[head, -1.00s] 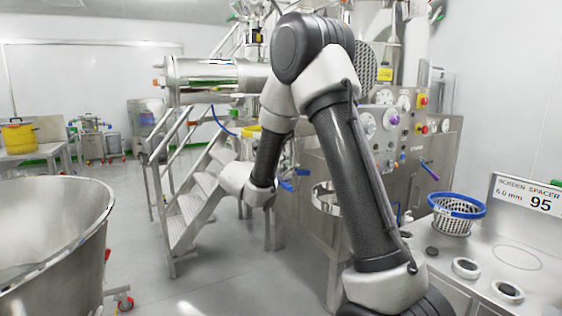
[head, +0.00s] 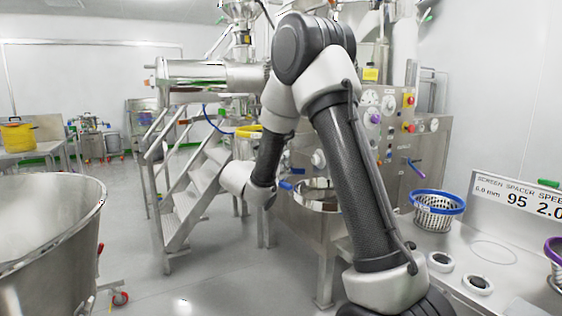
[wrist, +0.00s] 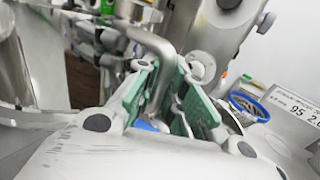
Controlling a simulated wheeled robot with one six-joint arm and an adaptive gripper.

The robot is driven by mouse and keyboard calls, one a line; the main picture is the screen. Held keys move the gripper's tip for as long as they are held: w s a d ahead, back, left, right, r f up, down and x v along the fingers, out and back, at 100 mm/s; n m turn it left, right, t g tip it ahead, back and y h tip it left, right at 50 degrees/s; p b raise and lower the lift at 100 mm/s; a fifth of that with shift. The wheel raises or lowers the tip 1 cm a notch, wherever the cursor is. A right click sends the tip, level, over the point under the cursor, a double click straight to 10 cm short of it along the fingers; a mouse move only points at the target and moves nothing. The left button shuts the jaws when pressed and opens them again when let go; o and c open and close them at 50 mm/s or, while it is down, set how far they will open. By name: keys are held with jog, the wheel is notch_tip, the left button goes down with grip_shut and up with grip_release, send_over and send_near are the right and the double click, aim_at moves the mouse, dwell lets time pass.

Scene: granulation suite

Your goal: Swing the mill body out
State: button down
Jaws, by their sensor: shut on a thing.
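In the wrist view my gripper (wrist: 170,92) has green-padded fingers closed around a bent grey metal bar (wrist: 153,43), which looks like a handle. In the head view my arm crosses the middle, and the fingers and the bar cannot be made out there. A round, open-topped steel body (head: 318,198), probably the mill body, stands in front of the steel control cabinet (head: 405,150). My arm hides its right part. I cannot see how the bar joins it.
A counter at right holds a blue-rimmed basket (head: 438,210), several dark-centred rings and a screen and spacer sign (head: 520,198). A large steel bowl (head: 45,225) is at left. Floor between bowl and steps is clear.

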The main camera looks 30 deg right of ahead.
jog(key=shift+s+d+r, duration=0.2)
jog(key=shift+s+d, duration=0.05)
jog(key=shift+d, duration=0.1)
jog(key=c, duration=1.5)
grip_release()
jog(key=shift+s+r, duration=0.1)
jog(key=shift+s, duration=0.05)
jog(key=shift+a, duration=0.1)
jog(key=v, duration=1.2)
jog(key=shift+f, duration=0.25)
